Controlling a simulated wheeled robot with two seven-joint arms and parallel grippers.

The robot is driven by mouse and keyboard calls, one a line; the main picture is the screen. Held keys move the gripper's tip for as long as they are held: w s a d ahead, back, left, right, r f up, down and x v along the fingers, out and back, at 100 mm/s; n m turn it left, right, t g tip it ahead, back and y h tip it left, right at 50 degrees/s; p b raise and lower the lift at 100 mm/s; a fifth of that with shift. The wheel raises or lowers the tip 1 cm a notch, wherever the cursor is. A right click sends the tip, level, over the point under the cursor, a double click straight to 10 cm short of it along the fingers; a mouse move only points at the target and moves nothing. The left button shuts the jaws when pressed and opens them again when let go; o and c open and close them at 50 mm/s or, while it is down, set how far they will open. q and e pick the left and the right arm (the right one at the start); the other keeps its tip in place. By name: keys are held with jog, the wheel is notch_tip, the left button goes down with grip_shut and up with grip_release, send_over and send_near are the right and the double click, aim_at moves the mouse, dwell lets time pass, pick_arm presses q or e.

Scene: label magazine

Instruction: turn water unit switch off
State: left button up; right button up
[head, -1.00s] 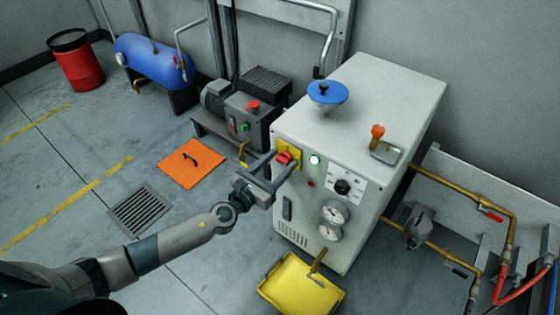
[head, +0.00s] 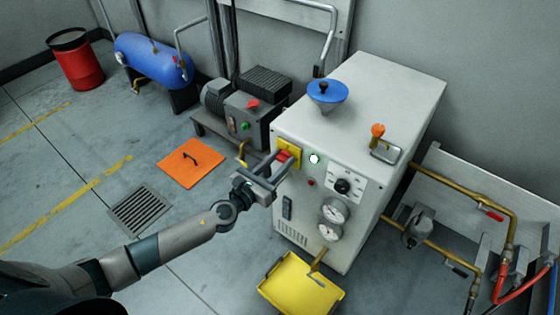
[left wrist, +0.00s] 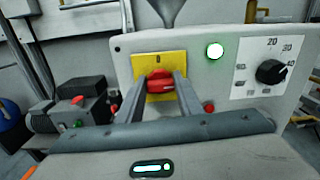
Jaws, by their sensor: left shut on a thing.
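The water unit is a white cabinet (head: 355,110) in the middle of the head view. Its switch is a red knob (head: 283,156) on a yellow plate (head: 294,158) at the upper left of the front panel. The knob (left wrist: 160,79) also shows in the left wrist view, its grip lying about level across the yellow plate (left wrist: 172,60). My left gripper (head: 276,162) reaches in from the left, its two fingers shut on the knob's sides. A green lamp (head: 314,160) beside the plate is lit. My right gripper is not in view.
A dial (head: 342,186) and two gauges (head: 335,210) sit right of the switch. A yellow tray (head: 300,285) stands below on the floor. A motor unit (head: 250,110) stands left of the cabinet. Brass pipes (head: 460,190) run at the right. The left floor is mostly open.

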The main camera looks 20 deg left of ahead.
pick_arm(q)
jog(key=n+b, duration=0.1)
jog(key=n, duration=0.5)
jog(key=shift+a, duration=0.15)
jog(key=shift+n, duration=1)
jog(key=n, duration=0.3)
jog(key=shift+a+n+p, duration=0.1)
jog(key=shift+n+p, duration=0.2)
jog(key=n+p, duration=0.1)
jog(key=n, duration=0.2)
jog(key=shift+w+f+n, duration=0.1)
jog(key=shift+n, duration=0.2)
jog(key=shift+n+p, duration=0.3)
jog(key=shift+n, duration=0.3)
jog(key=shift+f+n, duration=0.1)
jog(key=shift+n, duration=0.5)
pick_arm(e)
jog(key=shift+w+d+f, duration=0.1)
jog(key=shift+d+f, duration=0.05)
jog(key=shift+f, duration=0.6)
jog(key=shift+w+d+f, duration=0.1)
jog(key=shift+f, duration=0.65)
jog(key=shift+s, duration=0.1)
